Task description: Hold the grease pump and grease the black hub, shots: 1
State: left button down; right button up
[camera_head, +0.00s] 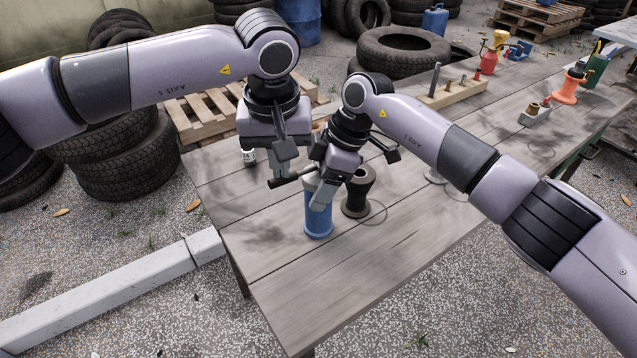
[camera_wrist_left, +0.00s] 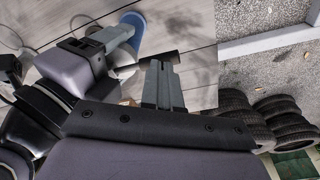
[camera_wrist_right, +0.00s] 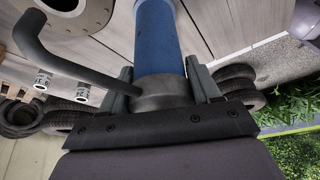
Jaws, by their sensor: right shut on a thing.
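The blue grease pump (camera_head: 318,218) stands upright on the table, and its barrel also shows in the right wrist view (camera_wrist_right: 156,40). My right gripper (camera_head: 325,190) is shut around its upper part. A dark bent tube (camera_wrist_right: 75,67) leaves the pump's head. The black hub (camera_head: 356,197) stands just right of the pump; its top is partly hidden by my right arm. The pump's black lever grip (camera_head: 285,181) sticks out to the left. My left gripper (camera_wrist_left: 165,65) is above it, fingers together, tips at the grip, with nothing visible between them.
A wooden block with posts (camera_head: 452,92) and a red bottle (camera_head: 488,62) stand at the back. The front tabletop is clear.

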pick_arm(q)
jog(key=shift+f, duration=0.5)
jog(key=shift+r, duration=2.15)
jog(key=shift+r, duration=2.5)
pick_arm(e)
jog(key=o, duration=1.6)
jog(key=shift+c, duration=0.2)
